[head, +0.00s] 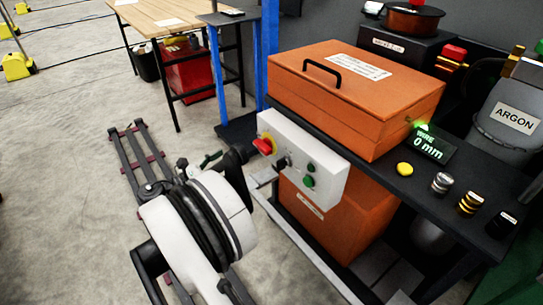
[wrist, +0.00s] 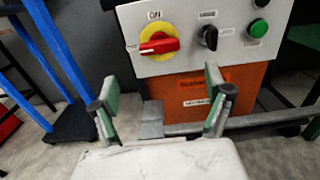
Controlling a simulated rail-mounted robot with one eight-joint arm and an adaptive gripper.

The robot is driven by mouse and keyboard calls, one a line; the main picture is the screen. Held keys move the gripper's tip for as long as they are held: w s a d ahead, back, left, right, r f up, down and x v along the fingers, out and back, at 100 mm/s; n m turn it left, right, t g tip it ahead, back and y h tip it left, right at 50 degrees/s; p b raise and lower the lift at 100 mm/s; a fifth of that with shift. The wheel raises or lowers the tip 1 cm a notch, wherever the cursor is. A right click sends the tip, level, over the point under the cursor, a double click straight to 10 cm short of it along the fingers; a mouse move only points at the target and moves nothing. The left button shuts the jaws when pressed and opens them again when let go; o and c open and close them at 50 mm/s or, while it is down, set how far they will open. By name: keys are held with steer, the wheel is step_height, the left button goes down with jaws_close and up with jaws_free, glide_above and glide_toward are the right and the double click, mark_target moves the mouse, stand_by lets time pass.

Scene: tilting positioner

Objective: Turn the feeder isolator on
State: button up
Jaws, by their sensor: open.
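The feeder isolator is a red rotary handle (wrist: 160,46) on a round yellow plate (wrist: 158,36). It sits at the upper left of the white control panel (wrist: 200,55), under an "ON" label (wrist: 154,15). The handle lies roughly level, across the line to that label. In the head view the isolator (head: 265,145) is on the panel's left end, partly behind my arm's end. My gripper (wrist: 160,98) is open and empty, with green-padded fingers spread wide. In the wrist view the handle appears above and between the fingertips, apart from them.
A black selector knob (wrist: 209,37) and a green button (wrist: 258,28) sit right of the isolator. An orange box (wrist: 190,90) and a grey rail (wrist: 240,123) are below the panel. A blue-legged stand (wrist: 45,50) is at left. An orange lidded case (head: 350,95) rests above the panel.

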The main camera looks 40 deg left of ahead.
mark_target(259, 149)
steer(key=b+x, duration=0.3)
steer(key=x, duration=1)
steer(key=shift+w+b, duration=0.35)
steer(key=shift+w, duration=0.05)
steer(key=shift+c, duration=0.4)
steer(key=c, duration=1.1)
